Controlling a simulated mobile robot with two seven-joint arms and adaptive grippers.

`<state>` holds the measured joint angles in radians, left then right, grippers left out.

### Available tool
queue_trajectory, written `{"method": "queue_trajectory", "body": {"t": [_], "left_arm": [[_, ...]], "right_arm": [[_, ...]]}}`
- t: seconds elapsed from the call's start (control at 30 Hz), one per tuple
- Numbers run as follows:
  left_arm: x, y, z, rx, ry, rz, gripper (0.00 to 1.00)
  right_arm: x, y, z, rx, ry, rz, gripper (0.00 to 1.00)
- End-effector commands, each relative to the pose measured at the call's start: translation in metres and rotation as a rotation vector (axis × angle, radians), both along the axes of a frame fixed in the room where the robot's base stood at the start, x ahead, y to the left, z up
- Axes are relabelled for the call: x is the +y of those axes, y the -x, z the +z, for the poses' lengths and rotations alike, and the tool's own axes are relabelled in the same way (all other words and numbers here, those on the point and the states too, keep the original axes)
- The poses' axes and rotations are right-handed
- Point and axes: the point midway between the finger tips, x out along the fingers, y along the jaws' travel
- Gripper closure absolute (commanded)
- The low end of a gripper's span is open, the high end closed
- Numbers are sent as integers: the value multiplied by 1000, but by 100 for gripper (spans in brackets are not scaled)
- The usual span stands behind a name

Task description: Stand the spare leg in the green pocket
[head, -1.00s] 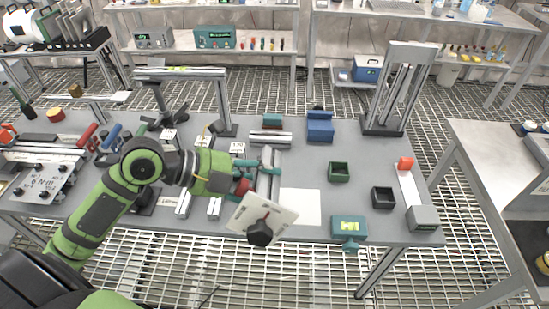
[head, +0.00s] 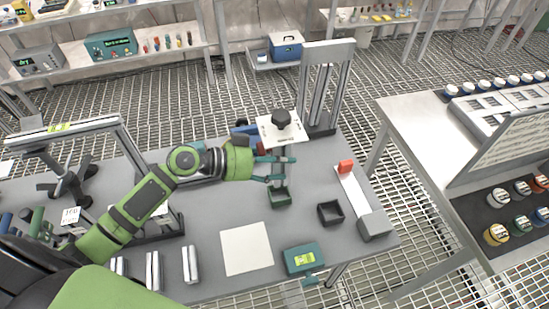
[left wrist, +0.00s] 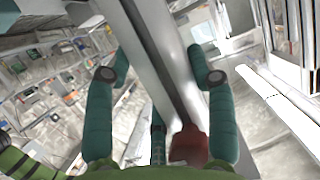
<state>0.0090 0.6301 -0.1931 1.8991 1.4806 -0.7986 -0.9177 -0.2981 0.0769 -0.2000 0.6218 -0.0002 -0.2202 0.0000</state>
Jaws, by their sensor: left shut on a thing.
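The spare leg (head: 279,171) is a silver metal profile, held roughly upright by my left gripper (head: 276,168). Its teal fingers are shut around it. The left wrist view shows the silver profile (left wrist: 158,55) between the fingers, and a red part (left wrist: 190,145) close by. The green pocket (head: 280,200) is on the table directly below the leg in the head view. I cannot tell whether the lower end is inside it or above it. My right gripper is not in view.
A dark open box (head: 330,213) sits right of the green pocket. A teal device (head: 304,259) and a white sheet (head: 246,249) lie nearer the front. A white strip with a red block (head: 346,167) and a tall metal frame (head: 321,90) stand at the right.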

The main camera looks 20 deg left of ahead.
Motion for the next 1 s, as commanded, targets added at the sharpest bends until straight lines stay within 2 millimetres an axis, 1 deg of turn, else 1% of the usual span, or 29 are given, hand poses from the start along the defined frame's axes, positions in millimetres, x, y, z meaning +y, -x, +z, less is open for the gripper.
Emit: {"method": "queue_trajectory", "body": {"t": [0.27,0.5,0.8,1.0], "left_arm": [[0,0,-17,-4,2,0,100],[0,0,-40,-3,0,0,100],[0,0,-65,-7,-1,-1,100],[0,0,-75,-8,0,-2,100]], "right_arm": [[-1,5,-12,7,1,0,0],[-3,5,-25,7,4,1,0],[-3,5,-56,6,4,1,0],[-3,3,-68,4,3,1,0]]}}
